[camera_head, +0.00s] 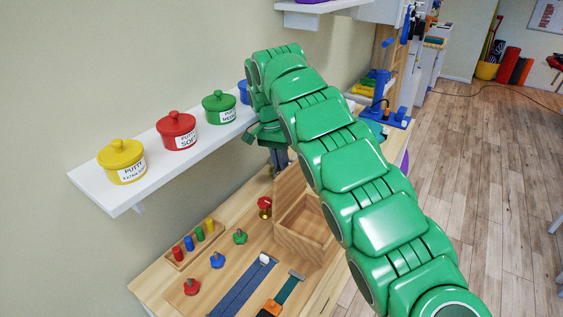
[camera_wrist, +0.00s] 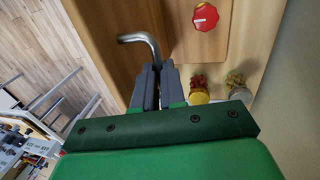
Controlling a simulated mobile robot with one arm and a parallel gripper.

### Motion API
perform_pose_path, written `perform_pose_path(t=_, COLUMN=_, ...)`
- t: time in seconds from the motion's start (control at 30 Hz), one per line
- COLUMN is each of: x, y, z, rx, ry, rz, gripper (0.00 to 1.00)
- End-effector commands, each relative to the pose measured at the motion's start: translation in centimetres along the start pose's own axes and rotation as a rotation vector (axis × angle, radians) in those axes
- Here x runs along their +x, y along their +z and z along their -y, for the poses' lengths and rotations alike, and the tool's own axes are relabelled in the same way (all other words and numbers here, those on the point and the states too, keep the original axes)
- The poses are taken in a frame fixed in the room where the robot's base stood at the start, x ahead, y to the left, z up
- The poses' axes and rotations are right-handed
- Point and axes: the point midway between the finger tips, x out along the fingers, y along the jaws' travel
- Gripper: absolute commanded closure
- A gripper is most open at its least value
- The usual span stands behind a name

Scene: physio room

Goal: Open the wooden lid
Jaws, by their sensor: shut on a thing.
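The wooden lid (camera_head: 291,195) stands steeply raised at the left side of the wooden box (camera_head: 318,248), and part of the box's hollow inside shows. My gripper (camera_head: 281,163) is at the upper edge of the lid, pointing down. In the wrist view my gripper (camera_wrist: 158,70) is shut on a bent metal handle (camera_wrist: 146,42), whose curved end sticks out past the fingers. A wooden surface (camera_wrist: 105,30) lies behind the handle. My green arm hides the right part of the box in the head view.
A red knob (camera_head: 264,204) is just left of the lid. A peg rack (camera_head: 190,250), coloured knobs (camera_head: 217,260) and blue straps (camera_head: 240,290) lie on the bench. Above it a white shelf (camera_head: 150,172) holds putty pots (camera_head: 177,131). Floor (camera_head: 490,180) at right is open.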

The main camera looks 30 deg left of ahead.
Motion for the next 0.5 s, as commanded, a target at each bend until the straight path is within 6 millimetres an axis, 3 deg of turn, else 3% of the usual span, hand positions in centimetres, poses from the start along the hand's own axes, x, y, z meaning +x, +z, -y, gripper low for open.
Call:
perform_pose_path(t=0.17, x=0.26, y=0.21, z=0.07, rx=-0.004, ry=0.005, rz=0.006, gripper=1.00)
perform_pose_path(t=0.2, x=0.25, y=0.20, z=0.08, rx=-0.004, ry=0.004, rz=0.006, gripper=0.84)
perform_pose_path(t=0.33, x=0.15, y=0.13, z=0.04, rx=-0.003, ry=0.003, rz=0.003, gripper=0.64)
perform_pose_path(t=0.5, x=0.06, y=0.06, z=0.01, rx=-0.001, ry=0.001, rz=0.001, gripper=0.64)
